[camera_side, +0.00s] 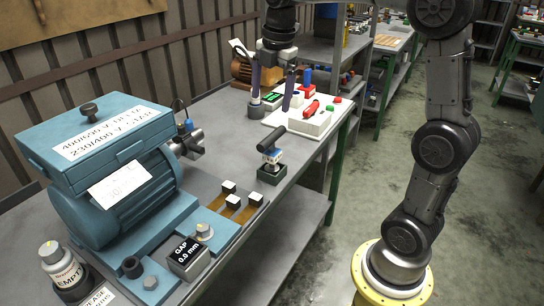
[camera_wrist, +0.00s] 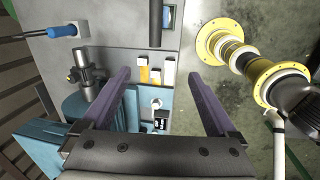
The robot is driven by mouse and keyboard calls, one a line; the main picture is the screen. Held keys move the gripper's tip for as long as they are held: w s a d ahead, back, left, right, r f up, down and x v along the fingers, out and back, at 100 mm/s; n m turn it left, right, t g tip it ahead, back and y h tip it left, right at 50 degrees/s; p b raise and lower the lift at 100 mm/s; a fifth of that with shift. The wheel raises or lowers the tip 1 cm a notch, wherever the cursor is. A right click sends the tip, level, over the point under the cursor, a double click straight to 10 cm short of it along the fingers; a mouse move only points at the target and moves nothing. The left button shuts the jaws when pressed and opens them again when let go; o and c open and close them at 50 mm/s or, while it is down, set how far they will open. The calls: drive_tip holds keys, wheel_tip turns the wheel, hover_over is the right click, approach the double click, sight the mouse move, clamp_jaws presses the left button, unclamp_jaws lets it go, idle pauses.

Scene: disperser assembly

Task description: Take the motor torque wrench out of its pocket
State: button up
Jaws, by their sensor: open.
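The motor torque wrench (camera_side: 271,142) appears to be the T-shaped tool with a black bar handle and a blue and white body. It stands upright in a small dark green pocket (camera_side: 270,175) near the bench's front edge. In the wrist view its black handle (camera_wrist: 155,25) shows at the top, partly cut off by the frame. My gripper (camera_side: 271,104) is open, with two purple fingers spread wide and nothing between them. It is above the bench, beyond the wrench and apart from it. Its fingers also show in the wrist view (camera_wrist: 152,72).
A blue motor (camera_side: 125,200) with a terminal box fills the near left. Small white-capped pieces (camera_side: 232,201) and a gap display (camera_side: 188,257) lie beside it. Bare bench surrounds the pocket.

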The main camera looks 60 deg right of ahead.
drive_tip(key=g, duration=0.1)
hover_over(272, 151)
drive_tip(key=shift+m, duration=0.4)
wheel_tip(272, 151, down, 6)
drive_tip(key=shift+w+f, duration=0.1)
drive_tip(key=shift+g, duration=0.4)
drive_tip(key=f, duration=0.5)
drive_tip(key=d+f, duration=0.1)
drive_tip(key=f, duration=0.2)
drive_tip(key=shift+s+f, duration=0.2)
drive_tip(key=shift+f, duration=0.15)
drive_tip(key=shift+w+a+f, duration=0.1)
drive_tip(key=shift+w+f, duration=0.05)
drive_tip(key=shift+f, duration=1.5)
drive_tip(key=shift+w+a+f, duration=0.1)
drive_tip(key=shift+w+f, duration=0.05)
drive_tip(key=shift+f, duration=1.45)
drive_tip(key=shift+c, duration=0.2)
clamp_jaws()
drive_tip(key=shift+r, duration=0.1)
